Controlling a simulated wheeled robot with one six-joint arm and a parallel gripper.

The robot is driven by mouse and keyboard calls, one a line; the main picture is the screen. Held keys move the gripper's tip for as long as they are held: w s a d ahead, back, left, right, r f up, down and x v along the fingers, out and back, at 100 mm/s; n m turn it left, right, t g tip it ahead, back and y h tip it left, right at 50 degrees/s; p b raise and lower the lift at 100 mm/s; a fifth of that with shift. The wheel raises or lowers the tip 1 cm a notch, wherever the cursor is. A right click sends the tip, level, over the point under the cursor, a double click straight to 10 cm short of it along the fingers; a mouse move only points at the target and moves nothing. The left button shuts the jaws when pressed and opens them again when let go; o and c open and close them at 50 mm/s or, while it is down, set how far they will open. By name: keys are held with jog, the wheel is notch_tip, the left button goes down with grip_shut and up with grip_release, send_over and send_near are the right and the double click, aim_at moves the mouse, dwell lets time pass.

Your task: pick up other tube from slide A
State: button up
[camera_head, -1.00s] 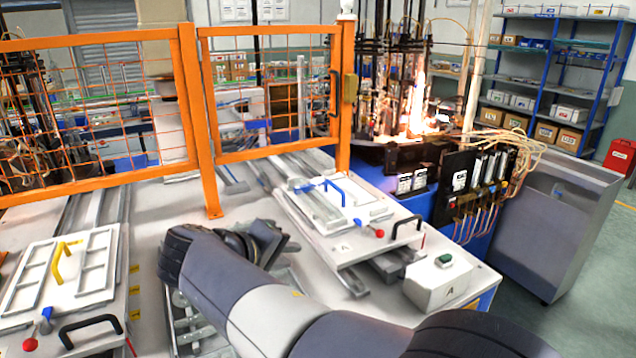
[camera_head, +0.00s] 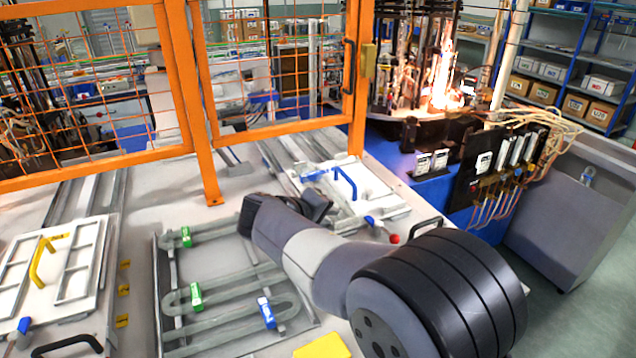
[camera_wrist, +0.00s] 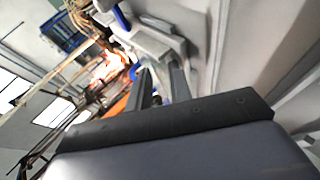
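Slide A (camera_head: 378,205), a white plate with a blue handle (camera_head: 345,182), lies right of centre, in front of the orange fence. My arm covers its near left part, and I cannot make out a tube on it. Grey bent tubes with green tags (camera_head: 195,296) and a blue tag (camera_head: 266,313) lie in the tray (camera_head: 158,300) left of my arm. My gripper (camera_head: 318,203) is at slide A's left side, mostly hidden by my wrist. In the wrist view its fingers (camera_wrist: 160,88) stand apart, with no tube visible between them.
The orange mesh fence (camera_head: 205,150) stands behind the slides. A burning flame (camera_head: 440,80) is at the back right. Another white slide with a yellow handle (camera_head: 42,262) is at the left. A rack of hoses (camera_head: 500,165) stands right of slide A.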

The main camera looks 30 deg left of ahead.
jog(key=shift+f, duration=0.2)
jog(key=shift+c, duration=0.4)
jog(key=shift+w+d, duration=0.1)
grip_shut()
